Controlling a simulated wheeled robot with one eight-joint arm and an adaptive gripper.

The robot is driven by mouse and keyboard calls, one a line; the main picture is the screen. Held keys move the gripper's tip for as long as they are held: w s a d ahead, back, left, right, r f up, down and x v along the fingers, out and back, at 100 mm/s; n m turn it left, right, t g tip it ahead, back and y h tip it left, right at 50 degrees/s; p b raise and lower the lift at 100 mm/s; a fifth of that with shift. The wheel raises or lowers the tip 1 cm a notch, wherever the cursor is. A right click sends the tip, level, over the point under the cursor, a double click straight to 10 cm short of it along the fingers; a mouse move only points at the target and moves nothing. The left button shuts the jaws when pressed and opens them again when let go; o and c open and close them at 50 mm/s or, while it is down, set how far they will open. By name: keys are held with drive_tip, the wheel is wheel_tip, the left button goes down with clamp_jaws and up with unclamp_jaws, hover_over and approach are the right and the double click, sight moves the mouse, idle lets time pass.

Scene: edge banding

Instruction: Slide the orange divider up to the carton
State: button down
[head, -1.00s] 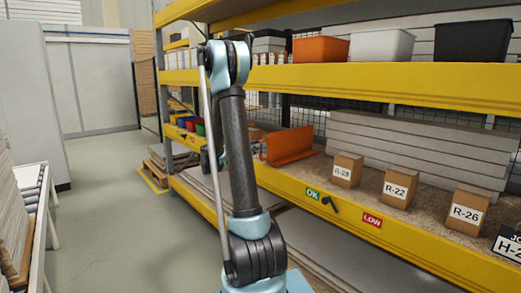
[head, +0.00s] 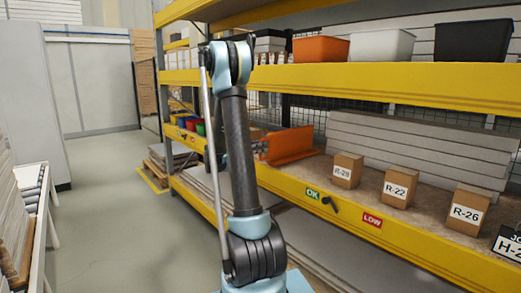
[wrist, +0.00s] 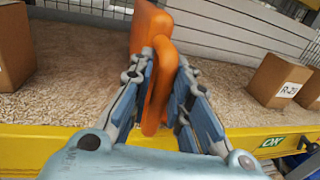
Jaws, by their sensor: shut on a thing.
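The orange divider (head: 290,146) stands upright on the middle shelf, left of the carton marked R-29 (head: 347,169), with a gap of bare shelf between them. In the wrist view the divider (wrist: 155,75) rises between the two fingers of my gripper (wrist: 162,100), which is shut on its near edge. The R-29 carton (wrist: 282,80) is at the right in the wrist view, apart from the divider. Another brown carton (wrist: 14,48) is at the left in the wrist view. In the head view my arm hides most of my gripper.
Cartons R-22 (head: 400,185) and R-26 (head: 467,208) stand farther right. The yellow shelf beam (head: 405,244) runs along the front, with a green OK label (head: 312,193) and a red LOW label (head: 372,220). Grey boards (head: 420,150) lean behind the cartons.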

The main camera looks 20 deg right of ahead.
drive_tip(key=w+a, duration=0.3)
drive_tip(key=w, duration=0.6)
drive_tip(key=w+a, duration=0.3)
drive_tip(key=w, duration=0.6)
drive_tip(key=shift+a, duration=0.25)
drive_tip(key=c, duration=1.6)
unclamp_jaws()
drive_tip(key=shift+a, duration=0.1)
drive_tip(key=a, duration=0.4)
drive_tip(key=s+a, duration=0.1)
drive_tip(key=a, duration=0.6)
drive_tip(key=shift+s+a, duration=0.35)
drive_tip(key=shift+s, duration=0.05)
